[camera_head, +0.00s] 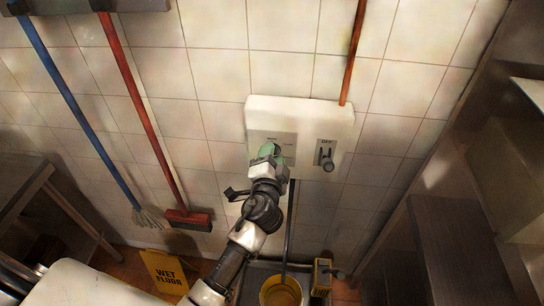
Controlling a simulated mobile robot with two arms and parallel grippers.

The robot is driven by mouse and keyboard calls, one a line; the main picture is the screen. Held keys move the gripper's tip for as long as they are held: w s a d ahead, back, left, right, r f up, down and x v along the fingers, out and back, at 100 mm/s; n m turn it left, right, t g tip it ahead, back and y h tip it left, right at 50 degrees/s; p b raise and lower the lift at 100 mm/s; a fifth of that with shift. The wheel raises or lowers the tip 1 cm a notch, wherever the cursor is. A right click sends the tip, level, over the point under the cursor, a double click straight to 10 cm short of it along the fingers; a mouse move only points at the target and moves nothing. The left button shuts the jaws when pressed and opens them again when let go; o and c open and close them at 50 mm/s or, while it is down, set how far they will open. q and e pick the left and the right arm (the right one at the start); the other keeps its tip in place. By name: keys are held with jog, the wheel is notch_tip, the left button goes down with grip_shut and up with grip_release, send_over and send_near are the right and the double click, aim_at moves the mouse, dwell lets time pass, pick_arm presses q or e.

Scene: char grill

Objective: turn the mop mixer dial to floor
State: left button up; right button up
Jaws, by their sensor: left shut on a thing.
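The mop mixer is a white box (301,108) fixed to the tiled wall. Its left panel (287,139) has small lettering that I cannot read, and my left gripper (268,152) is in front of it, greenish at the tip. The gripper is shut on the dial, which is mostly hidden behind the gripper, so its setting cannot be told. To the right on the same box is a dark lever (327,160) under a label reading OFF. My right gripper is not in view.
A blue-handled mop (82,108) and a red brush (188,220) hang on the left wall. A wet floor sign (165,272) stands below. A yellow bucket (282,292) is beneath the box. Steel counters (455,240) are at right.

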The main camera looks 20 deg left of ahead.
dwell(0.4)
pick_arm(q)
jog(key=o, duration=0.9)
jog(key=shift+s, duration=0.1)
jog(key=shift+s+d+b, duration=0.4)
jog(key=shift+s+b, duration=0.2)
jog(key=shift+s, duration=1.15)
jog(key=shift+s+d+b, duration=0.35)
jog(key=shift+s+b, duration=0.3)
jog(key=shift+s, duration=1.1)
jog(key=shift+s+d+b, duration=0.4)
jog(key=shift+s+b, duration=0.2)
jog(key=shift+s, duration=1.15)
